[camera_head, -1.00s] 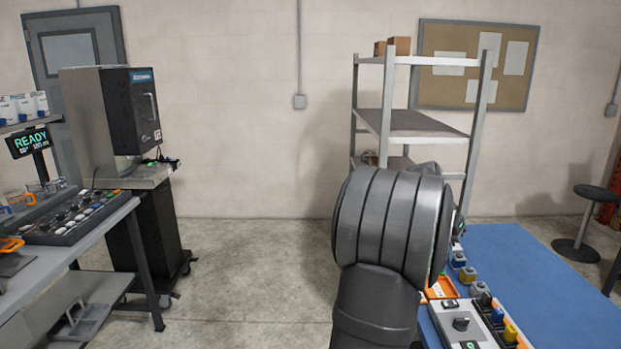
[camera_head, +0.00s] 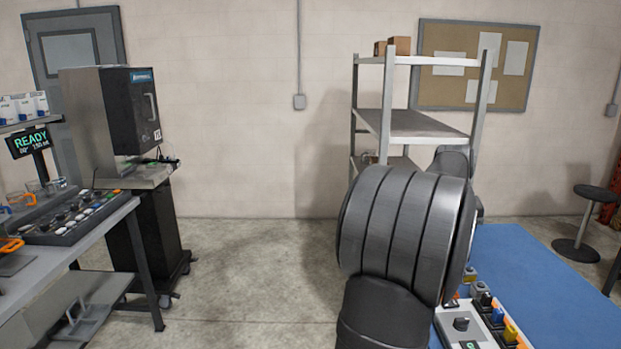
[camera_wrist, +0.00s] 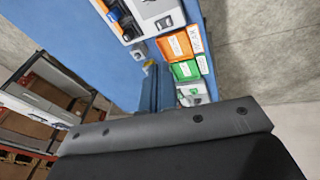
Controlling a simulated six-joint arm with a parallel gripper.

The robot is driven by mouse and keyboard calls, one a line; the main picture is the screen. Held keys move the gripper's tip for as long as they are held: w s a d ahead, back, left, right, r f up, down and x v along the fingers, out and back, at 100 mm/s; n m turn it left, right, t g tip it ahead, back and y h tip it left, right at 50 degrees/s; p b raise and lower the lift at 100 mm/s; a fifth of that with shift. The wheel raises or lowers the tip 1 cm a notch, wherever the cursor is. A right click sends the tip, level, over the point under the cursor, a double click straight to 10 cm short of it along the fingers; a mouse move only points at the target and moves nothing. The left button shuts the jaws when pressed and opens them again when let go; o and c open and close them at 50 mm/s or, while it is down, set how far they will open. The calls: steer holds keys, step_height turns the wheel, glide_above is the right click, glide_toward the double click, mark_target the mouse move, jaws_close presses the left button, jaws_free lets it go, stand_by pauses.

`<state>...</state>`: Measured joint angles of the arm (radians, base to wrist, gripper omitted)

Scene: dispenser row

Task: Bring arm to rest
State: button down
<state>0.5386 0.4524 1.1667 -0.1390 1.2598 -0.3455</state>
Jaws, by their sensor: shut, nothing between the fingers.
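My arm fills the right-centre of the head view as a large dark ribbed joint with a dark link below it. It hides part of the shelf and the blue bench behind it, and my gripper is hidden there. In the wrist view the dark grey body of my gripper (camera_wrist: 157,92), with bolts along its edge, fills the bottom. Its narrow fingertips show above that edge, close together and with nothing between them. They point over the blue bench top and appear clear of the things on it.
The blue bench (camera_head: 540,290) carries a control box (camera_head: 478,328) with coloured knobs. An orange bin (camera_wrist: 174,46) and a green bin (camera_wrist: 184,70) stand beside it. A metal shelf (camera_head: 415,122) is behind. The floor between is clear.

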steer(key=shift+s+r+n, duration=0.2)
steer(key=shift+r+n, duration=0.4)
steer(key=shift+n, duration=0.4)
